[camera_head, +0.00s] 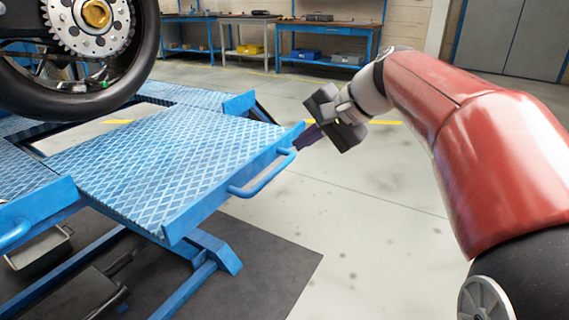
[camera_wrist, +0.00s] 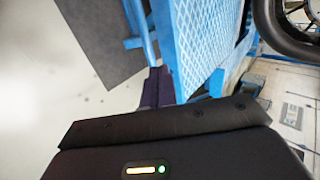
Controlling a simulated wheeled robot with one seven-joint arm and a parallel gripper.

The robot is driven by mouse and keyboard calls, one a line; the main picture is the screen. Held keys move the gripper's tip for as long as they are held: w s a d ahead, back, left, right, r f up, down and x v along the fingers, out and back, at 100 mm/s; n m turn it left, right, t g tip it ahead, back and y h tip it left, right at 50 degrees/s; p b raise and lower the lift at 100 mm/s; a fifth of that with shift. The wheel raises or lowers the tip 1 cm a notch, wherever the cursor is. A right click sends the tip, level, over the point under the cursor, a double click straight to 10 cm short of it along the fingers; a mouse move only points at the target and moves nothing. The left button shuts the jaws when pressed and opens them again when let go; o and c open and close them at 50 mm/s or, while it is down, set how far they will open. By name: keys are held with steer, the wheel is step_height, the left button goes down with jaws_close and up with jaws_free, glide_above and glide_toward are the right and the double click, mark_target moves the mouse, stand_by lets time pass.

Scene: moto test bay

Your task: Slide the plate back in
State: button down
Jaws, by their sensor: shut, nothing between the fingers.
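The plate (camera_head: 165,160) is a blue diamond-tread panel that sticks out from the blue motorcycle lift, with open floor showing past its far left edge. A blue bar handle (camera_head: 262,177) runs along its raised right edge. My gripper (camera_head: 302,138) is shut and empty at the far right corner of the plate, close to the handle's far end. In the wrist view, the dark purple fingers (camera_wrist: 154,85) are together beside the plate's edge (camera_wrist: 185,75). I cannot tell whether they touch it.
A motorcycle wheel (camera_head: 145,70) stands above the lift at the upper left. A dark mat (camera_head: 270,265) lies below. Workbenches (camera_head: 330,27) line the back wall. The floor to the right of the plate is clear.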

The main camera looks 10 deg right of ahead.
mark_target(263, 164)
steer(key=x, duration=0.5)
steer(key=b+x, duration=0.1)
steer(key=x, duration=0.3)
steer(key=shift+w+a+f, duration=0.1)
steer(key=shift+w+a, duration=0.1)
steer(key=shift+w, duration=0.3)
